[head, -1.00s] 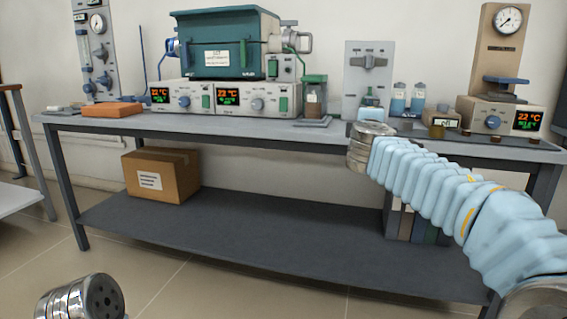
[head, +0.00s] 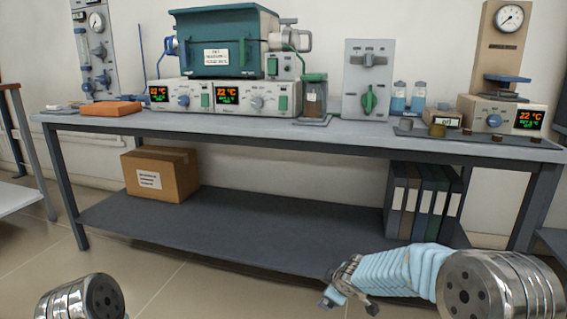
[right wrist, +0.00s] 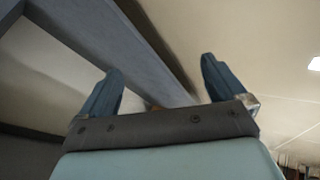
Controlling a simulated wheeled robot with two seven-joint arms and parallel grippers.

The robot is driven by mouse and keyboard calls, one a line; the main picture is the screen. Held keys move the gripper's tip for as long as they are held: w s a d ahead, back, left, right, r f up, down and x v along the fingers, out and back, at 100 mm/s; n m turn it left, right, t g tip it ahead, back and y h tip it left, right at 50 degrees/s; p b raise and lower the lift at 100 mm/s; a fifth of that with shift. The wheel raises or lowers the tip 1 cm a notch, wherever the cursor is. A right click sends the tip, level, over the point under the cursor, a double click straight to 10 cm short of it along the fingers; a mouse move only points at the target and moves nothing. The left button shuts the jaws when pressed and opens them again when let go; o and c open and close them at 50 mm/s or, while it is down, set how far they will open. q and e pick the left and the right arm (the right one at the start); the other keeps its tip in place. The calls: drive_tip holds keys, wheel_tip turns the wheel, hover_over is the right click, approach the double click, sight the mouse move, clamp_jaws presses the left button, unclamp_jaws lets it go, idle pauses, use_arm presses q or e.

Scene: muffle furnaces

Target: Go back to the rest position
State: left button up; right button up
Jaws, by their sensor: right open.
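My right gripper (head: 350,300) is low at the bottom of the head view, in front of the bench and below the tabletop. In the right wrist view its two blue fingers (right wrist: 160,85) stand apart with nothing between them. My right arm's light blue sleeve runs from it to a metal joint at the lower right. At the lower left of the head view only a round metal part of my left arm shows; the left gripper is not seen.
The bench (head: 290,128) holds a green furnace (head: 225,45) with two controllers, a grey panel with a green knob (head: 369,98), and a gauge stand (head: 500,50) at right. The lower shelf bears a cardboard box (head: 160,175) and several binders (head: 420,205). Floor is clear at left.

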drive_tip(key=s+f+m+g+y, duration=0.2)
drive_tip(key=s+f+m+g, duration=0.15)
drive_tip(key=s+f, duration=0.8)
drive_tip(key=s+a+f+m+g, duration=0.1)
drive_tip(key=s+f+m+g, duration=0.1)
drive_tip(key=s+f+m, duration=0.65)
drive_tip(key=s+f+m+g, duration=0.2)
drive_tip(key=s+f, duration=0.4)
drive_tip(key=s, duration=0.7)
use_arm(q)
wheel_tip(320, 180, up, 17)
drive_tip(key=p, duration=1.7)
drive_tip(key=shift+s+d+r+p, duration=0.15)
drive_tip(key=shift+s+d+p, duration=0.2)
use_arm(e)
wheel_tip(320, 180, up, 18)
drive_tip(key=y, duration=0.1)
drive_tip(key=shift+a+n, duration=0.3)
drive_tip(key=shift+a, duration=0.1)
drive_tip(key=shift+w+t, duration=0.1)
drive_tip(key=shift+t, duration=0.15)
drive_tip(key=shift+c, duration=0.3)
